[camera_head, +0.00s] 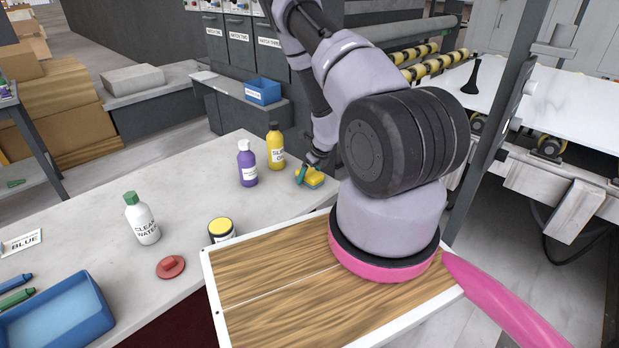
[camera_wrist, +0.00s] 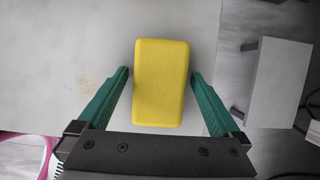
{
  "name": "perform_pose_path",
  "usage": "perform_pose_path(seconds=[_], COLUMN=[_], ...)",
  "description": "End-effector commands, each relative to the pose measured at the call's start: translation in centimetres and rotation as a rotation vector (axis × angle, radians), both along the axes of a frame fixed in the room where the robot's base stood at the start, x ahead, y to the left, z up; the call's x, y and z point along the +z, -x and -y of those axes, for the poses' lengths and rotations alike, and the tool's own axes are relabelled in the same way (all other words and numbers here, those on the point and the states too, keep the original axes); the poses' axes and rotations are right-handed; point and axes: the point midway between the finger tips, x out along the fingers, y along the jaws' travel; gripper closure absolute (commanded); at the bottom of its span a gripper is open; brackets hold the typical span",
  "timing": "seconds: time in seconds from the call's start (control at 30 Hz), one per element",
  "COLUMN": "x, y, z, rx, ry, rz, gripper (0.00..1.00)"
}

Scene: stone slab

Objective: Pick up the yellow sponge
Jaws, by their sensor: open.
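The yellow sponge (camera_head: 314,180) lies near the right edge of the pale stone slab (camera_head: 120,270), right of the yellow bottle. In the wrist view the sponge (camera_wrist: 161,82) is a rounded yellow block seen from above. My gripper (camera_wrist: 160,75) is open, with one green finger on each side of the sponge. A gap shows between each finger and the sponge. In the head view my gripper (camera_head: 306,172) is right at the sponge and partly covers it. I cannot tell the exact height of the fingertips over the slab.
A yellow bottle (camera_head: 276,148) and a purple bottle (camera_head: 247,164) stand just left of the sponge. A white bottle (camera_head: 142,220), a yellow-lidded jar (camera_head: 221,230), a red lid-like disc (camera_head: 170,267) and a blue tray (camera_head: 105,318) are nearer. The slab's middle is largely clear.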

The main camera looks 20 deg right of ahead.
Motion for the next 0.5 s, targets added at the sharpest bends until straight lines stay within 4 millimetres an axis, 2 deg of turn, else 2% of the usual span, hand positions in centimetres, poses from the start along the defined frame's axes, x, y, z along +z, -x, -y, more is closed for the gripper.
perform_pose_path(seconds=[0.03,0.23,0.27,0.3,0.5], x=[0.00,0.01,0.01,0.01,0.10], y=[0.00,-0.01,-0.01,-0.01,-0.01], z=[0.00,0.00,0.00,0.00,0.00], rx=[0.000,0.000,0.000,0.000,0.000], ry=[0.000,0.000,0.000,0.000,0.000], rz=[0.000,0.000,0.000,0.000,0.000], gripper=[0.00,0.77,0.79,0.87,0.87])
